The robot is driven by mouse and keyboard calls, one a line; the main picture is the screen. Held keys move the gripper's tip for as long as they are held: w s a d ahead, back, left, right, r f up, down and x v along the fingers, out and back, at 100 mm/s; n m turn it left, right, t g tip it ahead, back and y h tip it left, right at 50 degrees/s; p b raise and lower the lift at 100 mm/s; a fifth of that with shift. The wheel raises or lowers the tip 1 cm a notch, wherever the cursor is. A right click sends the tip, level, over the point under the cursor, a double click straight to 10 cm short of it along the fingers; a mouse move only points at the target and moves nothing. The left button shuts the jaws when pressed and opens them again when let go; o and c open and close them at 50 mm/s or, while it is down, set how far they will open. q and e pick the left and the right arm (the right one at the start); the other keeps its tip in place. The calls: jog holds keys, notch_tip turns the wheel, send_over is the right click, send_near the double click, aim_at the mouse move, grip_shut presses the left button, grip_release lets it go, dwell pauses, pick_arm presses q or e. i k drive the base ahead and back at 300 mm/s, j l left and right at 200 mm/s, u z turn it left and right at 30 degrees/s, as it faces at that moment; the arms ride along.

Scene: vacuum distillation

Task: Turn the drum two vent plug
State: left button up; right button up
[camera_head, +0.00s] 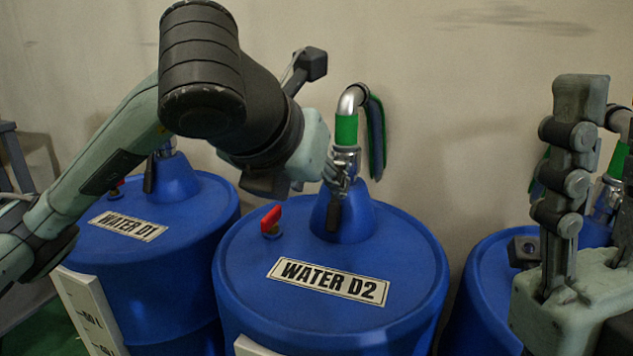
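The blue drum labelled WATER D2 (400,265) stands in the middle. A red-handled plug (270,219) sits on its top, left of the raised neck, and I take it to be the vent plug. My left gripper (334,180) is above the drum, to the right of and higher than the red plug, close to the metal fitting on the neck. Its fingers overlap that fitting in the picture, so I cannot tell their opening or any contact. My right gripper (601,105) points up at the right edge, partly cut off, with its fingers apart and nothing seen between them.
The WATER D1 drum (165,260) stands at the left, with its own red plug partly behind my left arm. A third blue drum (485,300) is at the right, partly hidden by my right gripper. A green-collared metal pipe (347,128) rises from drum two. A plain wall is behind.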

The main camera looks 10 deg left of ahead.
aim_at(269, 224)
jog(key=k+j, duration=0.15)
jog(key=k, duration=0.35)
jog(key=k+j, duration=0.15)
jog(key=k, duration=0.35)
jog(key=k+j, duration=0.15)
jog(key=k, duration=0.35)
